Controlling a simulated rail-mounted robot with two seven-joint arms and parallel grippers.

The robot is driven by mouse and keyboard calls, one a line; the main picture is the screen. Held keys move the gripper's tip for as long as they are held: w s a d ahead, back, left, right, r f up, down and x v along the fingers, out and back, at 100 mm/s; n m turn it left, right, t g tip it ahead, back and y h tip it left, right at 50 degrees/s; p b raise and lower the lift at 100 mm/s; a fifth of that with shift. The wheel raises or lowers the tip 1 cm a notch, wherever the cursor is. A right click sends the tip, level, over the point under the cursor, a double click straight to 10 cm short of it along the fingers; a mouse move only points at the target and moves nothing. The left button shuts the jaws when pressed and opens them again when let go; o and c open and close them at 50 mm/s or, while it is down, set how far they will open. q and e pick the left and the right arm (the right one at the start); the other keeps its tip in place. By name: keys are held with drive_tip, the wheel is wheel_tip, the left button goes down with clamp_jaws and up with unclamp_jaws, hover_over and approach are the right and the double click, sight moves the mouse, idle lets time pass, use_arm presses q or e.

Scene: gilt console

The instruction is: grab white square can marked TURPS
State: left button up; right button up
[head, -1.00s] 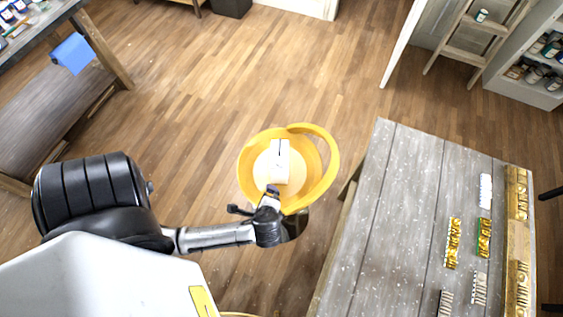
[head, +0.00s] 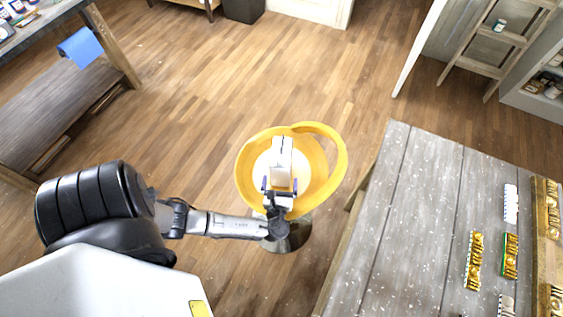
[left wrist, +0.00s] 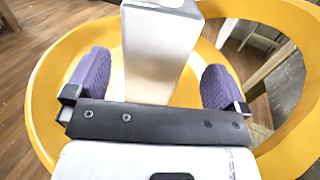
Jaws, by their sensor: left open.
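A white square can (head: 281,155) stands on the round seat of a yellow chair (head: 244,168). Any marking on the can is not legible. My left gripper (head: 280,188) is at the near side of the can, with its fingers open. In the left wrist view the can (left wrist: 158,50) rises between the two purple finger pads (left wrist: 155,82). There is a gap on each side, so neither pad clearly touches it. My right gripper is not in view.
The chair's curved yellow back (head: 338,165) stands up on the right of the seat. A grey wooden table (head: 410,210) with gilt pieces is to the right. A workbench (head: 60,110) is at the upper left. The wooden floor between is clear.

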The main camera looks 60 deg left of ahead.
use_arm(q)
drive_tip(key=shift+x, duration=3.5)
drive_tip(key=shift+s, duration=0.15)
drive_tip(key=shift+f, duration=0.1)
drive_tip(key=shift+c, duration=0.4)
drive_tip(key=c, duration=1.4)
